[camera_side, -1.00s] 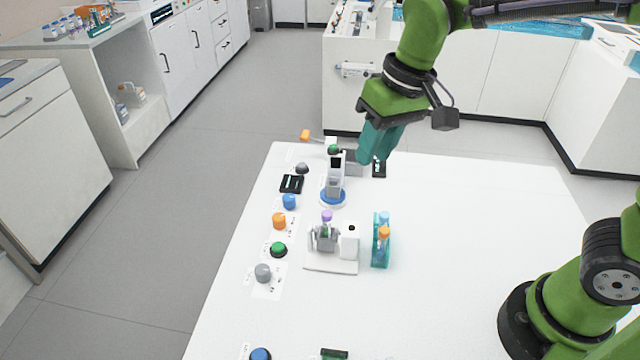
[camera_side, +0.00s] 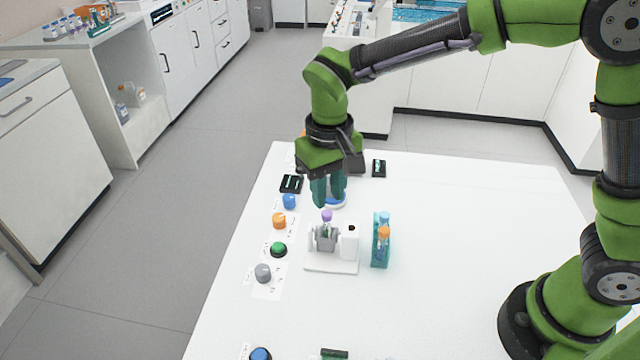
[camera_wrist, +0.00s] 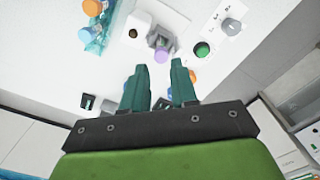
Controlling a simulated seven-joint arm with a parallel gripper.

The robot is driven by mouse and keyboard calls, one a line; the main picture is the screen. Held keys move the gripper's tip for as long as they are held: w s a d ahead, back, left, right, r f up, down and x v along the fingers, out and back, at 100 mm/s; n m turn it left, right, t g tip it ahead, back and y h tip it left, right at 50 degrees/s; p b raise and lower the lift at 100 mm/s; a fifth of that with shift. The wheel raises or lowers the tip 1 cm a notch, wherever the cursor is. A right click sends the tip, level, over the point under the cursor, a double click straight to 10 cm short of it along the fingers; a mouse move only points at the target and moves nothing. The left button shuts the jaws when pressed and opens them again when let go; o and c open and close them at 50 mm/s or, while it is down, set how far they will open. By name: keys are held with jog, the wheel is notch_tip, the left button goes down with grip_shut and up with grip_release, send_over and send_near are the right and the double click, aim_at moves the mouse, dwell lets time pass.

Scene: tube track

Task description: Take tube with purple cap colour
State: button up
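The tube with the purple cap (camera_side: 327,216) stands upright in a grey holder (camera_side: 326,238) on a small white device. In the wrist view the purple cap (camera_wrist: 161,55) shows just beyond my fingertips. My gripper (camera_side: 328,197) is pointed down, behind and slightly above the capped tube in the side view. In the wrist view my gripper (camera_wrist: 158,75) has its two teal fingers apart with nothing between them. The tube's body is mostly hidden by the holder.
A teal rack (camera_side: 381,252) with blue- and orange-capped tubes stands to the right. Blue, orange, green (camera_side: 278,250) and grey buttons line the left. The table's right side is clear.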

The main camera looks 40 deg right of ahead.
aim_at(327, 213)
notch_tip(327, 213, down, 7)
jog(key=shift+a+r, duration=0.1)
jog(key=shift+r, duration=0.05)
dwell(0.4)
grip_shut()
jog(key=shift+r, duration=0.1)
notch_tip(327, 213, up, 10)
dwell(0.3)
